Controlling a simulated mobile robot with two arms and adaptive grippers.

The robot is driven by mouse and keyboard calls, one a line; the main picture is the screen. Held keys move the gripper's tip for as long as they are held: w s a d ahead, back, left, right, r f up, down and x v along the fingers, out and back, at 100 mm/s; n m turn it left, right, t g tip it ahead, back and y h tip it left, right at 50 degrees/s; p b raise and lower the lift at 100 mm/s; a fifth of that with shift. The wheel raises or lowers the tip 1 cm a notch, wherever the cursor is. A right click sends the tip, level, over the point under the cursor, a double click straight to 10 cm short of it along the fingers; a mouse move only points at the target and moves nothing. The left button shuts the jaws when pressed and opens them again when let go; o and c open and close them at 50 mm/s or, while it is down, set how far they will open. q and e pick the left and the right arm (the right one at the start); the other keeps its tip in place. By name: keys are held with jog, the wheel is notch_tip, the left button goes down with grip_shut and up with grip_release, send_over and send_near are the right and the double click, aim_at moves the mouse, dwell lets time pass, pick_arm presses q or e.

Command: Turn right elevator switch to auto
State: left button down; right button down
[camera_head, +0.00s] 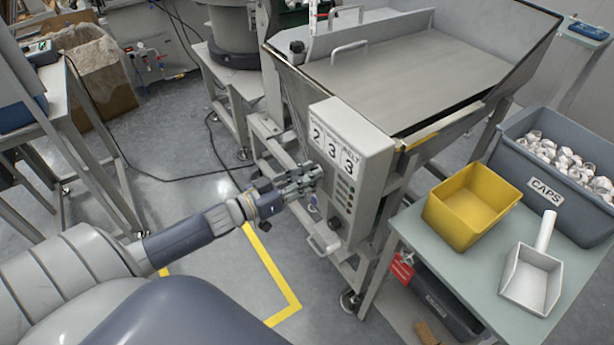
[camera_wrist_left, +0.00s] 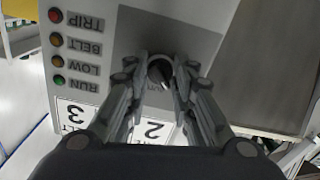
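The grey control box (camera_head: 376,139) is fixed to the side of the hopper and carries number cards and a column of small lamps. My left gripper (camera_head: 312,176) reaches its front face from the left. In the left wrist view, turned upside down, a black rotary switch (camera_wrist_left: 160,70) sits on the panel between the fingertips of my left gripper (camera_wrist_left: 161,62). The fingers are parted, one on each side of the knob; contact is not clear. The switch's lettering is mostly hidden by the fingers. In the head view the gripper hides this switch. My right gripper is out of view.
Lamps marked RUN, LOW, BELT and TRIP (camera_wrist_left: 56,48) line the panel. A metal hopper (camera_head: 430,75) stands behind the box. A side table (camera_head: 408,228) at right holds a yellow bin (camera_head: 470,205), a scoop (camera_head: 532,278) and a grey CAPS bin (camera_head: 562,193).

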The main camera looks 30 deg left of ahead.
pick_arm(q)
jog(key=shift+r+m, duration=0.1)
jog(key=shift+m, duration=0.3)
jog(key=shift+m+p, duration=1.3)
jog(key=shift+m, duration=2.7)
jog(key=c, duration=1.3)
grip_release()
jog(key=shift+c, duration=0.2)
